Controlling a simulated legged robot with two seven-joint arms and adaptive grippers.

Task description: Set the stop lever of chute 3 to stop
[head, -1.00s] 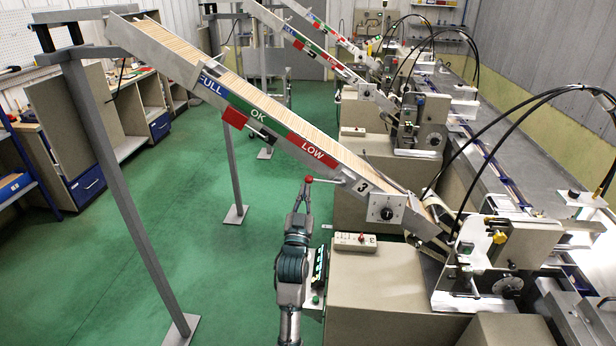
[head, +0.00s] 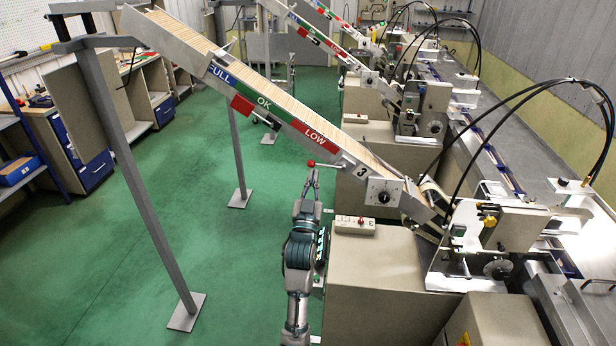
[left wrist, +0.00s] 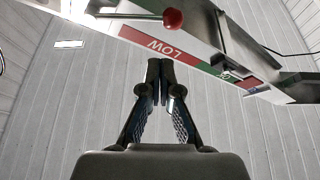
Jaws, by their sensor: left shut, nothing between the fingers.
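Chute 3 (head: 290,112) slopes down to the right, full of wooden sticks, with FULL, OK and LOW bands on its side. Its stop lever (head: 311,163) is a thin metal rod with a red ball knob, pointing left from beside the 3 plate (head: 361,172). In the left wrist view the red knob (left wrist: 173,18) is near the top, with its rod running left. My left gripper (head: 313,174) is shut and empty, pointing up just below the knob in the head view. In the left wrist view its fingertips (left wrist: 160,70) meet below the knob, apart from it. My right gripper is out of view.
A dial (head: 383,191) sits on the chute's lower side. A small control box (head: 354,225) lies on the beige cabinet (head: 370,275) right of my arm. A grey support post (head: 140,190) stands left. Green floor is clear between post and arm.

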